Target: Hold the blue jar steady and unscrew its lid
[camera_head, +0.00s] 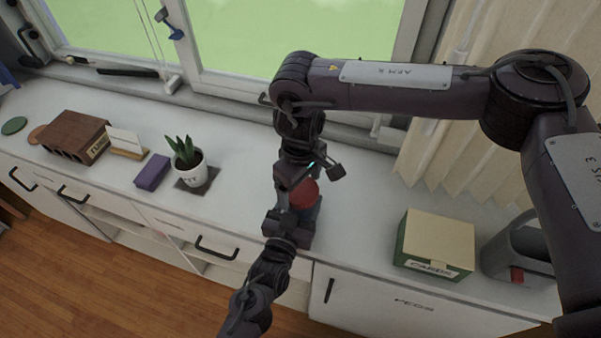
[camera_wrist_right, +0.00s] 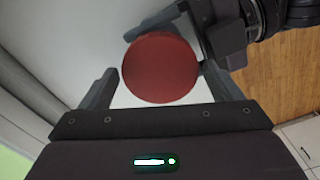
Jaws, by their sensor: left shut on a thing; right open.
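The blue jar (camera_head: 314,212) stands on the white counter and is mostly hidden by my grippers. Its round red lid (camera_head: 304,193) is on top, and it fills the middle of the right wrist view (camera_wrist_right: 160,68). My left gripper (camera_head: 298,212) comes in low from the front and is shut on the jar's body. It also shows at the upper right of the right wrist view (camera_wrist_right: 227,38). My right gripper (camera_head: 312,178) is open over the jar. Its fingers appear on either side of the lid, with a gap on the left; whether they are level with it is unclear.
A green box of cards (camera_head: 437,243) and a grey container (camera_head: 515,250) stand to the right. A potted plant (camera_head: 187,162), a purple box (camera_head: 152,172), a small card stand (camera_head: 127,145) and a brown wooden holder (camera_head: 76,137) stand to the left. The window is behind.

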